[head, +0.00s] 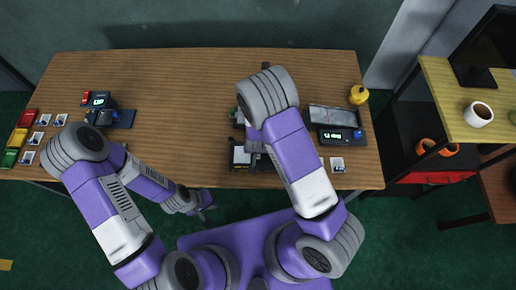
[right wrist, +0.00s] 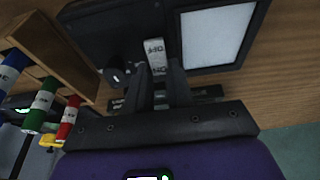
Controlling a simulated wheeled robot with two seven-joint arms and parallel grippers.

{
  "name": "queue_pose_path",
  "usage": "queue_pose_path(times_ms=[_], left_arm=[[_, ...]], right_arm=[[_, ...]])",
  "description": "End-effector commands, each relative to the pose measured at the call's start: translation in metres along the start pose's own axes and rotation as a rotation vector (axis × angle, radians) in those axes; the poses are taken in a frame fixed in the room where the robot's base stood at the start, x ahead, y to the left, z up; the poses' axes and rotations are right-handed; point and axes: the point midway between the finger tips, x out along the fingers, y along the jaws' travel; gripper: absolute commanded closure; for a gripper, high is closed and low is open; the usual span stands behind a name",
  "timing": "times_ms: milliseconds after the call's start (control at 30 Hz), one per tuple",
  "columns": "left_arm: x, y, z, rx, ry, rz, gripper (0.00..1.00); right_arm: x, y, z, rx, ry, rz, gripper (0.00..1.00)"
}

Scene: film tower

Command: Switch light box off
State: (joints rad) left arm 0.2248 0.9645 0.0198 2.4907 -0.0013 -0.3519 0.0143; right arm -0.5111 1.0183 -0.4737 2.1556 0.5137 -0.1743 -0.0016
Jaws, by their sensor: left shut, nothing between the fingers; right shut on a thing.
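The light box (right wrist: 220,37) is a black-framed unit with a pale grey-white panel. It fills the top of the right wrist view, with a round dark knob (right wrist: 116,75) on its left part. In the head view it seems to be the small white panel (head: 241,156) at the table's front, partly hidden by my right arm. My right gripper (right wrist: 160,78) is shut on a small pale lettered tab (right wrist: 155,50) beside the panel; I cannot tell if the tab is the switch. My left gripper (head: 205,206) is shut and empty, in front of the table's front edge.
A wooden rack (right wrist: 45,55) with blue, green and red rolls is close left of my right gripper. The table (head: 180,85) also bears a device with a lit display (head: 335,135), a yellow bottle (head: 358,95) and coloured boxes (head: 18,138). Its back middle is clear.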

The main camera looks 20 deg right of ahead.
Motion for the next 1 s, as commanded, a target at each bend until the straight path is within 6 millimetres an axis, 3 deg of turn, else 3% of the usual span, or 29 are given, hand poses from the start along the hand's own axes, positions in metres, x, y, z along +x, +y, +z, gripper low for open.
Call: queue_pose_path(times_ms=[67, 100, 267, 567, 1000], left_arm=[[0.000, 0.000, 0.000, 0.000, 0.000, 0.000, 1.00], [0.000, 0.000, 0.000, 0.000, 0.000, 0.000, 1.00], [0.000, 0.000, 0.000, 0.000, 0.000, 0.000, 1.00], [-0.001, 0.000, 0.000, 0.000, 0.000, 0.000, 1.00], [-0.016, 0.006, 0.001, 0.000, 0.000, 0.000, 1.00]], right_arm=[[0.000, 0.000, 0.001, 0.000, -0.002, 0.000, 1.00], [0.000, 0.000, 0.001, 0.000, -0.002, 0.000, 0.76], [0.000, 0.000, 0.000, 0.000, -0.002, 0.000, 0.53], [-0.003, 0.000, 0.000, -0.001, -0.001, 0.000, 0.53], [-0.067, -0.001, -0.001, -0.002, 0.000, -0.001, 0.53]])
